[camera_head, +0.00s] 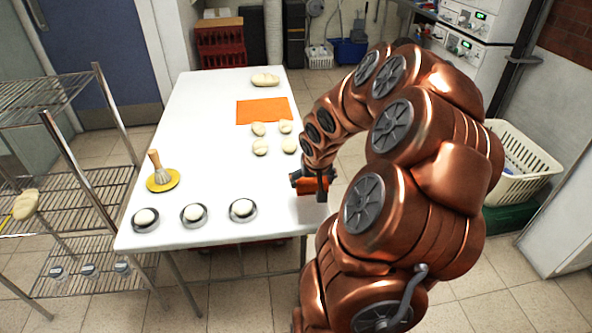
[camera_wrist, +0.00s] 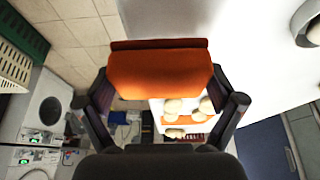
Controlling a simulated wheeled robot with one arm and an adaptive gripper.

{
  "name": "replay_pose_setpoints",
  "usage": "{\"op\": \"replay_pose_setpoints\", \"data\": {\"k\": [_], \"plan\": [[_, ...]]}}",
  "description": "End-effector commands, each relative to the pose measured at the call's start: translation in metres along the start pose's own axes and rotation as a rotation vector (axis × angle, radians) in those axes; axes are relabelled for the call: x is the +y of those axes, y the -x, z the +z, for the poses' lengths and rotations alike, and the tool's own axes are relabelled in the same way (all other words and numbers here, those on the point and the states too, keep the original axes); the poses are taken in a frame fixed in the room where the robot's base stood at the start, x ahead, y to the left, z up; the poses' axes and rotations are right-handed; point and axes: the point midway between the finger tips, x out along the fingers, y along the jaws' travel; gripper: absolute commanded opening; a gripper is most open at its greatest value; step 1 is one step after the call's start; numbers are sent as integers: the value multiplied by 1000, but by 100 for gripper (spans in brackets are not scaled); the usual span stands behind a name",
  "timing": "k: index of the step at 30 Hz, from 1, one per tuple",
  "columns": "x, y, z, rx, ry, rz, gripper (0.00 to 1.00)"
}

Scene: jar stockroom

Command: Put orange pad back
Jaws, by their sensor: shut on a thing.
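My gripper (camera_head: 308,183) is shut on an orange pad (camera_head: 316,185) beside the right edge of the white table. In the wrist view the orange pad (camera_wrist: 160,72) spans between the two dark fingers of my gripper (camera_wrist: 160,85), with a darker strip along its top. An orange mat (camera_head: 263,110) lies flat at the far right part of the table, apart from the held pad. Part of an orange surface (camera_wrist: 180,122) also shows behind the dough pieces in the wrist view.
Several dough pieces (camera_head: 260,147) and a loaf (camera_head: 265,80) lie on the white table (camera_head: 205,120). Near its front are dishes with white balls (camera_head: 243,209) and a brush on a yellow disc (camera_head: 163,180). A wire rack (camera_head: 90,190) stands left; a cream basket (camera_head: 520,165) stands right.

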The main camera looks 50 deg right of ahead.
Motion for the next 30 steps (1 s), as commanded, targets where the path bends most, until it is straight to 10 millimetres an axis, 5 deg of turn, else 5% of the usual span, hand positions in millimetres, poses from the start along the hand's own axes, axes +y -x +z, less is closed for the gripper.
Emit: {"op": "replay_pose_setpoints", "data": {"k": [18,30], "plan": [[-29,-43,-82,-1,0,0,60],[-32,-64,-84,-3,1,1,60]]}}
